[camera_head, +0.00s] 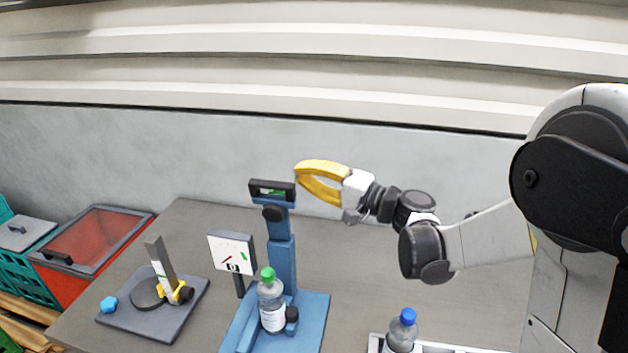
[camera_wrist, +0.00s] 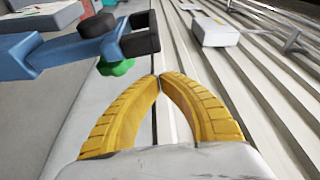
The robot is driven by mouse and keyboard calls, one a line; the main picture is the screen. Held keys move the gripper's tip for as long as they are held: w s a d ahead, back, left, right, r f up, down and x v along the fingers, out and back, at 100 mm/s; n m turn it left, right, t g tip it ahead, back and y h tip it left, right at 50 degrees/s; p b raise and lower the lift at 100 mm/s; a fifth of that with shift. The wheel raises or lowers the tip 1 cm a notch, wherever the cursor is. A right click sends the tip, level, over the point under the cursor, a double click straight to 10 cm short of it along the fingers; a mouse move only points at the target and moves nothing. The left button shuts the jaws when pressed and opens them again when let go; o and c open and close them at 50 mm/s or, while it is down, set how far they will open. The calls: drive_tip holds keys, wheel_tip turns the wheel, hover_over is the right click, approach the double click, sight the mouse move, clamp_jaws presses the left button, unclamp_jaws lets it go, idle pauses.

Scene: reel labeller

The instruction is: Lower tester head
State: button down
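The tester is a blue stand with a base plate (camera_head: 312,318) and a blue column (camera_head: 283,262). Its tester head (camera_head: 272,190) is dark with a green part and sits at the column's top; it also shows at upper left in the wrist view (camera_wrist: 137,40). A clear bottle with a green cap (camera_head: 271,300) stands upright on the base, in front of the column. My gripper (camera_head: 298,173) has yellow curved fingers whose tips meet, with nothing between them. It is just right of the tester head, at about its height, apart from it. The fingertips also show in the wrist view (camera_wrist: 159,77).
Left of the tester are a white panel with coloured marks (camera_head: 231,251) and a grey plate (camera_head: 170,326) with a post and a blue knob. A blue-capped bottle (camera_head: 403,332) stands at the front right. A red bin (camera_head: 93,240) is at left. The grey wall is behind.

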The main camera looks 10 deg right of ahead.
sight(275, 214)
drive_tip(key=a+b, duration=0.1)
drive_tip(key=a, duration=0.3)
drive_tip(key=shift+s+a+f, duration=0.1)
drive_tip(key=shift+a, duration=0.2)
drive_tip(key=shift+s+a+f, duration=0.15)
drive_tip(key=shift+s, duration=0.15)
drive_tip(key=shift+s, duration=0.1)
